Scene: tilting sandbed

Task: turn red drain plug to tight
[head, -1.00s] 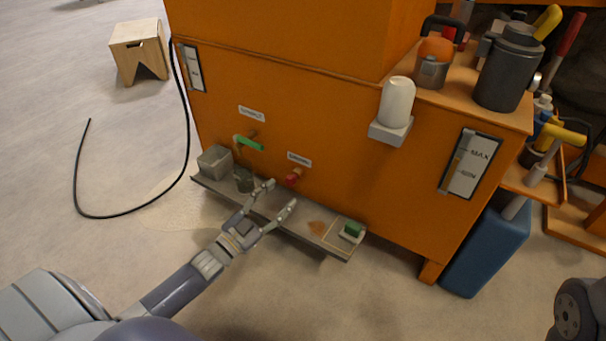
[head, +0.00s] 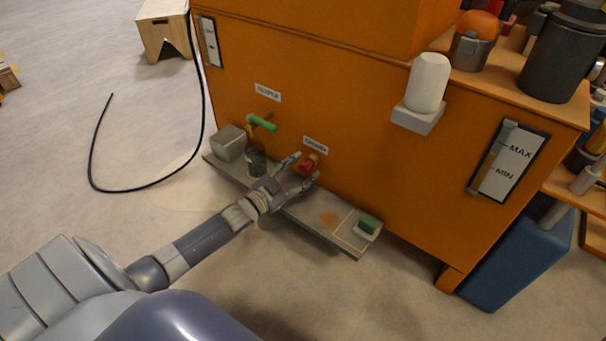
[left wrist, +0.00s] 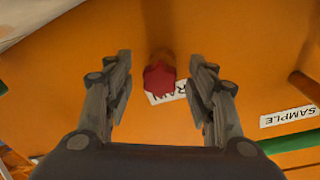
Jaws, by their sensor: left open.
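The red drain plug (head: 306,167) sticks out of the orange cabinet's front, below a white label (head: 315,145). In the left wrist view the red plug (left wrist: 159,78) lies between the two fingers, slightly beyond the fingertips, and partly covers a label reading "RAIN" (left wrist: 168,95). My left gripper (head: 303,168) is open around the line of the plug; no finger visibly touches it. In the left wrist view my left gripper (left wrist: 160,75) has a clear gap on both sides of the plug. My right gripper is not in view.
A green-handled sample tap (head: 263,124) is left of the plug. Below runs a grey shelf (head: 300,213) with a grey box (head: 229,142), a dark cup (head: 257,161) and a green-topped block (head: 367,224). A black hose (head: 91,150) lies on the floor.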

